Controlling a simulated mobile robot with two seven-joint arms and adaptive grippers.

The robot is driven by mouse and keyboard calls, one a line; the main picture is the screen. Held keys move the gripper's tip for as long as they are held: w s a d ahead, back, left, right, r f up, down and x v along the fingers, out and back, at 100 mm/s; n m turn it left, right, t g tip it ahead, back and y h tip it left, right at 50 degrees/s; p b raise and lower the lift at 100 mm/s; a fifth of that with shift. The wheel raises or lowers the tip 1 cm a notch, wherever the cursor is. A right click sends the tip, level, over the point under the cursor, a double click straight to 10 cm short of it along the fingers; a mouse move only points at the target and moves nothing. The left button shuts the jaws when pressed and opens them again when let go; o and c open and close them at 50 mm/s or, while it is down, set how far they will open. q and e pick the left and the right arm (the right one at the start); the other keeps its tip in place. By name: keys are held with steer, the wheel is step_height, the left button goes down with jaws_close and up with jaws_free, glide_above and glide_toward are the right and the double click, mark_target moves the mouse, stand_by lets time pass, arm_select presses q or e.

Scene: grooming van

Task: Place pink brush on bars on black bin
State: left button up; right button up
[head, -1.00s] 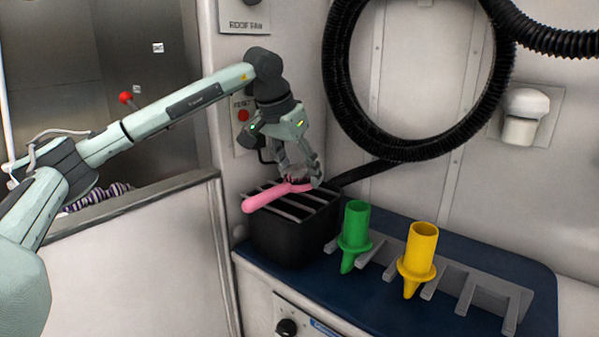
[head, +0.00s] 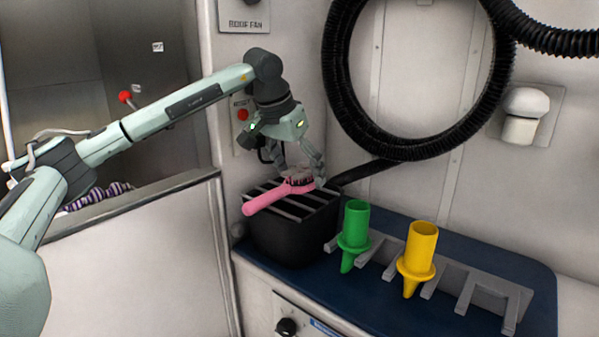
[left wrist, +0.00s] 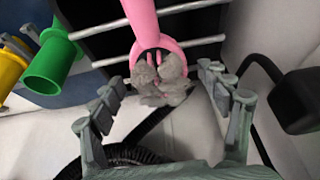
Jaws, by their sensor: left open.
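The pink brush (head: 266,196) lies across the grey bars (head: 283,211) on top of the black bin (head: 290,240) in the head view. My left gripper (head: 299,180) is open around the brush's head end. In the left wrist view, the fingers of my left gripper (left wrist: 166,110) stand apart on both sides of the brush head, with gaps. My right gripper is not in view.
A green nozzle (head: 354,228) and a yellow nozzle (head: 417,258) stand in a grey slotted rack (head: 470,286) right of the bin on a blue mat (head: 375,309). A black hose (head: 337,100) hangs on the wall behind. The wall stands close behind the bin.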

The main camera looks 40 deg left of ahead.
mark_target(284, 185)
arm_select(q)
steer(key=v, duration=1.2)
stand_by(0.9)
stand_by(1.1)
